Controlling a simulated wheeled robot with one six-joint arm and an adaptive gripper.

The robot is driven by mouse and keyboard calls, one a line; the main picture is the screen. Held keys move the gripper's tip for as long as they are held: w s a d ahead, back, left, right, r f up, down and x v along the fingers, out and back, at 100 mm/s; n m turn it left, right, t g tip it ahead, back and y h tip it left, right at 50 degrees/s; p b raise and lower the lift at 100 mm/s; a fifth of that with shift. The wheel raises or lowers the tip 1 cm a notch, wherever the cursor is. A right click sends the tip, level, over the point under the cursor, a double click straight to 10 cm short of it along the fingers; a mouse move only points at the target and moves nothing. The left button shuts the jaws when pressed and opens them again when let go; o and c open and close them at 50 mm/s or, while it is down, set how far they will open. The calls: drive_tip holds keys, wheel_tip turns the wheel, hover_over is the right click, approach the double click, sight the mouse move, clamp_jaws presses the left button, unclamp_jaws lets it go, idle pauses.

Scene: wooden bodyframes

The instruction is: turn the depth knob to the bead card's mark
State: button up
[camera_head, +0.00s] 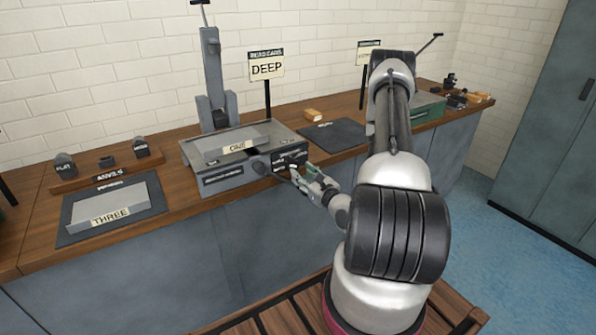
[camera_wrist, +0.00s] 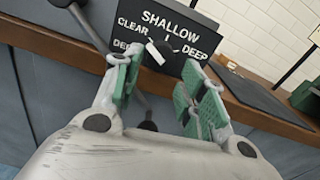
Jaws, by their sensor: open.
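The bead card (camera_head: 267,68) stands on a post behind the bench machine and reads DEEP. The machine (camera_head: 222,181) has a dark dial panel on its front right. In the wrist view, the dial panel (camera_wrist: 186,20) reads SHALLOW at the top, CLEAR at the left and DEEP at the right; a lower left label is partly hidden. The depth knob (camera_wrist: 156,52) shows a white pointer bar slanting toward upper left, near CLEAR. My gripper (camera_wrist: 160,69) is open, its green-padded fingers either side of the knob in view; contact cannot be told. In the head view, my gripper (camera_head: 311,176) is at the panel.
A plate labelled ONE (camera_head: 237,143) lies on the machine. A plate labelled THREE (camera_head: 110,212) lies on a dark mat at left, before the anvil rack (camera_head: 106,174). A bare dark mat (camera_head: 333,136) is right of the machine. A lever (camera_wrist: 139,85) hangs below the panel.

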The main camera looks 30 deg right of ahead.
sight(296, 168)
drive_tip(key=shift+w, duration=2)
drive_tip(key=shift+a, duration=0.1)
drive_tip(key=shift+c, duration=0.2)
drive_tip(key=c, duration=0.7)
